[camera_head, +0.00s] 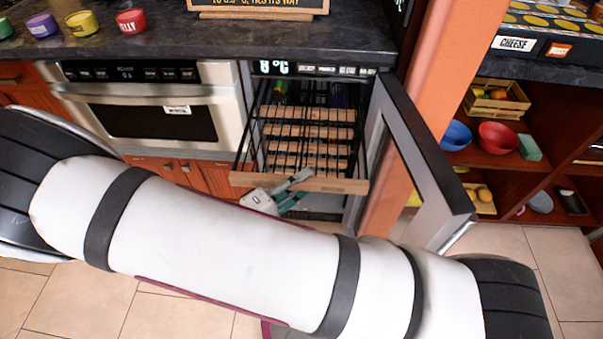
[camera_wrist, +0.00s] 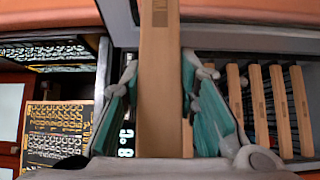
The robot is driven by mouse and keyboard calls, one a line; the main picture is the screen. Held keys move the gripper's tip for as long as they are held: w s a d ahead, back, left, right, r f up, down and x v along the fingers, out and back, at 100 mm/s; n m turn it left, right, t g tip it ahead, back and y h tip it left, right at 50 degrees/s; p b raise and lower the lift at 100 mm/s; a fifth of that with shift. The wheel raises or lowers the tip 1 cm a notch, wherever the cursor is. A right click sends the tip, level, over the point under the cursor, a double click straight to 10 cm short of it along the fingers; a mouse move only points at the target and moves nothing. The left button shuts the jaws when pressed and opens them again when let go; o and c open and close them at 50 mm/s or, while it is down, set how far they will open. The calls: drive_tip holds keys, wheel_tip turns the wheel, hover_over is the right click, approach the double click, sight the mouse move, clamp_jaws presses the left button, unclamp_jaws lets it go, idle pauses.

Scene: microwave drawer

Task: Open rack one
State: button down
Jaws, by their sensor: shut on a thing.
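A small fridge stands open, with several wood-fronted wire racks (camera_head: 308,134) inside. The front wooden bar (camera_head: 335,185) of one rack stands out beyond the fridge opening, ahead of the other slats. My gripper (camera_head: 290,190) is at this bar, left of its middle. In the wrist view the bar (camera_wrist: 160,50) runs between the two teal-padded fingers of my gripper (camera_wrist: 160,90), one on each side, and they are shut on it. I cannot tell from the pictures which rack is number one.
The fridge door (camera_head: 425,150) hangs open on the right. An oven (camera_head: 150,105) is on the left, under a dark counter (camera_head: 250,40). Shelves with a blue bowl (camera_head: 456,135) and a red bowl (camera_head: 497,137) are at right. Tiled floor (camera_head: 520,265) shows near the lower right.

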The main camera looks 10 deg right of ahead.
drive_tip(key=c, duration=1.2)
unclamp_jaws()
drive_tip(key=shift+c, duration=0.2)
drive_tip(key=v, duration=1.2)
